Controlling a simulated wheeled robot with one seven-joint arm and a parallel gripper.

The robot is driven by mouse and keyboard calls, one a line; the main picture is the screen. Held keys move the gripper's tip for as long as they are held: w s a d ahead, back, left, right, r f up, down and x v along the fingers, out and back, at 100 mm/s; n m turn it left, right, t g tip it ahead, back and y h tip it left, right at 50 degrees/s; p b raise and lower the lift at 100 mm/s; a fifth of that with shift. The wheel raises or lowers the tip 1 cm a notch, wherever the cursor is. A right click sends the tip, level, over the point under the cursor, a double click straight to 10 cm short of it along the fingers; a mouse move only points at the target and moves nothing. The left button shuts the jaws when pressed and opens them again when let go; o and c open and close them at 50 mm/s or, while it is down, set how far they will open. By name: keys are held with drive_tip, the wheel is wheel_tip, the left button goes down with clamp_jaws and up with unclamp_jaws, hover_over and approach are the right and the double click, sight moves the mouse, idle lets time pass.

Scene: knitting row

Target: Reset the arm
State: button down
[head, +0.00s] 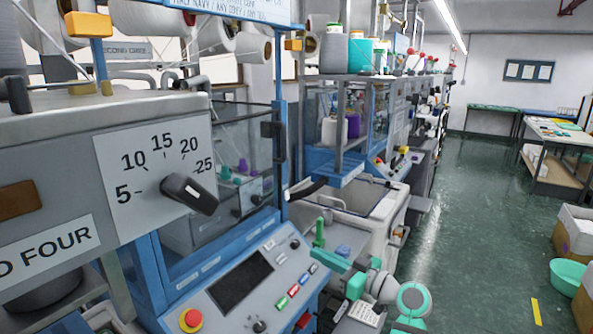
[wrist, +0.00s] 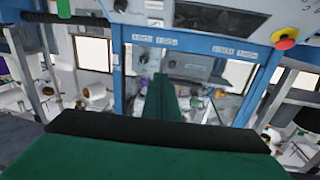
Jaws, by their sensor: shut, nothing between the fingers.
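My gripper (head: 319,228) is green and shows in the head view at lower centre, with its finger part pointing up. It is in front of the blue and grey knitting machine's control panel (head: 240,282), to the right of the panel's buttons. It is shut and holds nothing. My teal and white arm reaches down and right from it, over the floor side of the machines. In the wrist view my gripper (wrist: 161,90) also shows as a dark green finger, pointing at the machine frame. The machine appears upside down there, with its panel (wrist: 220,18) at the top.
A large dial (head: 189,193) and a red emergency button (head: 192,319) are on the near machine. A second machine with a grey bin-like top (head: 350,200) stands just behind my gripper. Boxes (head: 574,232) and a teal basin (head: 567,275) lie at right. The green aisle floor (head: 460,240) is clear.

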drive_tip(key=s+a+f+m+t+h, duration=0.1)
drive_tip(key=s+f+m+h, duration=0.1)
drive_tip(key=f, duration=0.6)
drive_tip(key=s+a+f+m+t+h, duration=0.1)
drive_tip(key=s+f+m+h, duration=0.15)
drive_tip(key=f, duration=0.55)
drive_tip(key=s+a+f+m+h, duration=0.2)
drive_tip(key=f+m, duration=0.1)
drive_tip(key=f, duration=0.5)
drive_tip(key=s+f+m+h, duration=0.3)
drive_tip(key=s+f+h, duration=0.1)
drive_tip(key=s+f, duration=1)
drive_tip(key=s+a+h, duration=0.1)
drive_tip(key=s+h, duration=0.2)
drive_tip(key=s, duration=1.9)
drive_tip(key=s+a+r+n+t, duration=0.1)
drive_tip(key=s+r, duration=1.1)
drive_tip(key=s, duration=0.2)
drive_tip(key=shift+a+r+t, duration=0.2)
drive_tip(key=shift+a+t, duration=0.1)
drive_tip(key=shift+a, duration=0.1)
